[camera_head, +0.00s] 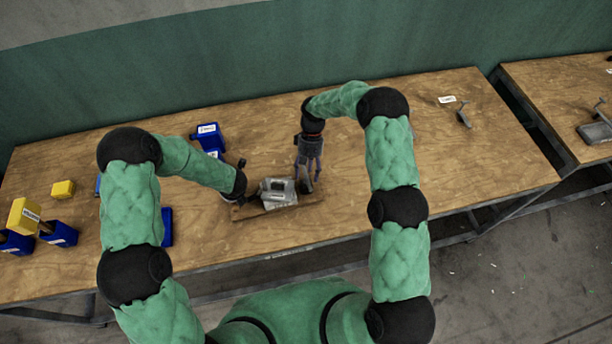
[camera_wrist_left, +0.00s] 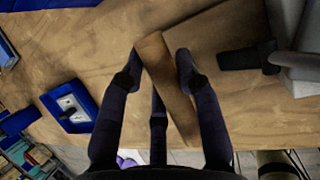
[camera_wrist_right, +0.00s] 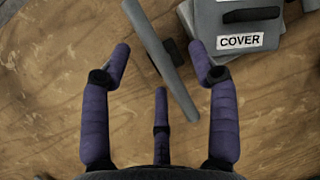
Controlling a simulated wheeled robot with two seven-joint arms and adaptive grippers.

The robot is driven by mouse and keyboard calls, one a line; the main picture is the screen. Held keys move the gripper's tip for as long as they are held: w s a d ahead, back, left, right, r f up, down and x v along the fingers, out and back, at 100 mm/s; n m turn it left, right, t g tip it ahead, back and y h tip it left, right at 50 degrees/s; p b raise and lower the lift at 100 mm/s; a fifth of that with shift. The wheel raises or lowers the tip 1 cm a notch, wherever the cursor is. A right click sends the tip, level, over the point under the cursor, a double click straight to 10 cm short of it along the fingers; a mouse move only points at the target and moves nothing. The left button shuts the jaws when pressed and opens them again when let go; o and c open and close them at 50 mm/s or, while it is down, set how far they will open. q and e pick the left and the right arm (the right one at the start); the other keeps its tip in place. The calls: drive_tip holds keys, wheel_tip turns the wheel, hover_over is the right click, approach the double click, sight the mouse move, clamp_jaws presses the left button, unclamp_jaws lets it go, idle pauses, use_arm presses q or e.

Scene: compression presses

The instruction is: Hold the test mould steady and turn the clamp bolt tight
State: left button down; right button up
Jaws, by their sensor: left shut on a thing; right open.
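The grey test mould (camera_head: 279,190) lies on the table, with a "COVER" label showing on it in the right wrist view (camera_wrist_right: 238,20). A brown wooden bar (camera_wrist_left: 165,80) runs beside it. My left gripper (camera_wrist_left: 160,66) is shut on this bar, left of the mould; in the head view its fingers are mostly hidden. My right gripper (camera_head: 309,182) points down at the mould's right end. Its open fingers (camera_wrist_right: 160,52) stand around a grey bar, apparently the clamp bolt's handle (camera_wrist_right: 157,50), with a dark part behind it. Contact with the fingers cannot be told.
A small grey tool (camera_head: 464,116) lies to the right. The table between it and my right arm is mostly clear. A second table (camera_head: 560,95) stands beyond a gap.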

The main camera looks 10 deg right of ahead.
drive_tip(key=shift+x, duration=0.95)
drive_tip(key=shift+c, duration=0.3)
clamp_jaws()
